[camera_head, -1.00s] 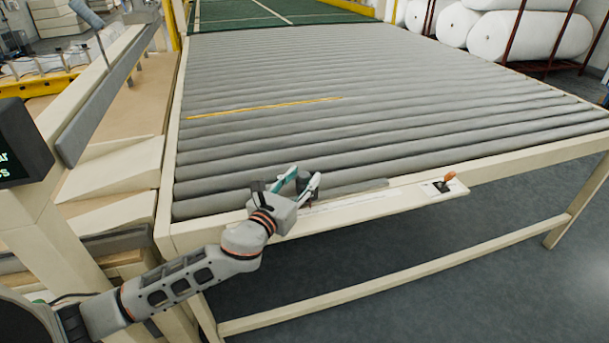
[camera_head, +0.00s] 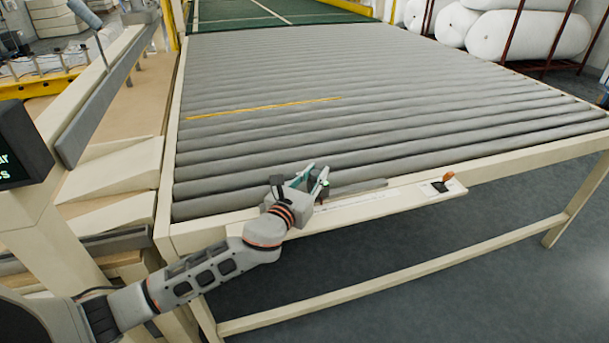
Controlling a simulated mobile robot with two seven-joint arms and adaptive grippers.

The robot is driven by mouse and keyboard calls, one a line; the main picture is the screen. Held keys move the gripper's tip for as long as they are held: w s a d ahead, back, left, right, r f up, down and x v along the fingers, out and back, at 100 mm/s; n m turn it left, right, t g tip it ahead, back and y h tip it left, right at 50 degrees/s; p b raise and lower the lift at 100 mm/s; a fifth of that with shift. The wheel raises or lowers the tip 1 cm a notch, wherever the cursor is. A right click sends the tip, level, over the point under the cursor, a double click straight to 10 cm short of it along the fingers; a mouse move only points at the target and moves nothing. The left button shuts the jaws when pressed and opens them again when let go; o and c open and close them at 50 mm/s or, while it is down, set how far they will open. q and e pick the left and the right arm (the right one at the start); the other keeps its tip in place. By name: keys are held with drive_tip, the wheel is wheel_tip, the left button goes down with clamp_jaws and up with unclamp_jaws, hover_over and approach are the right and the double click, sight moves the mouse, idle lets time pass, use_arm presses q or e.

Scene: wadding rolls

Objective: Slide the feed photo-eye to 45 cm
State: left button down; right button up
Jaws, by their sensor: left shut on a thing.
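The feed photo-eye (camera_head: 323,191) is a small dark block at the near edge of the roller table, mostly hidden by my gripper's fingers. My left gripper (camera_head: 311,180) is shut on it. A pale scale strip (camera_head: 372,199) runs along the front rail to the right of the gripper; its marks are too small to read. A grey rail (camera_head: 360,186) lies just behind the strip, its right part bare. My right gripper is not in view.
An orange-knobbed lever on a plate (camera_head: 446,178) stands at the strip's right end. The grey roller table (camera_head: 400,115) fills the middle, with a yellow line (camera_head: 262,107) across it. A dark display (camera_head: 20,148) is at the left. White rolls (camera_head: 525,38) lie at the back right.

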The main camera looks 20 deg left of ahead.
use_arm(q)
drive_tip(key=shift+w+d, duration=0.55)
drive_tip(key=shift+d, duration=0.15)
drive_tip(key=shift+s, duration=0.1)
drive_tip(key=c, duration=1.8)
unclamp_jaws()
drive_tip(key=s, duration=0.4)
drive_tip(key=s+a, duration=0.1)
drive_tip(key=s, duration=0.3)
drive_tip(key=s+a, duration=0.1)
drive_tip(key=s, duration=0.2)
drive_tip(key=shift+s+a, duration=0.2)
drive_tip(key=shift+s, duration=0.2)
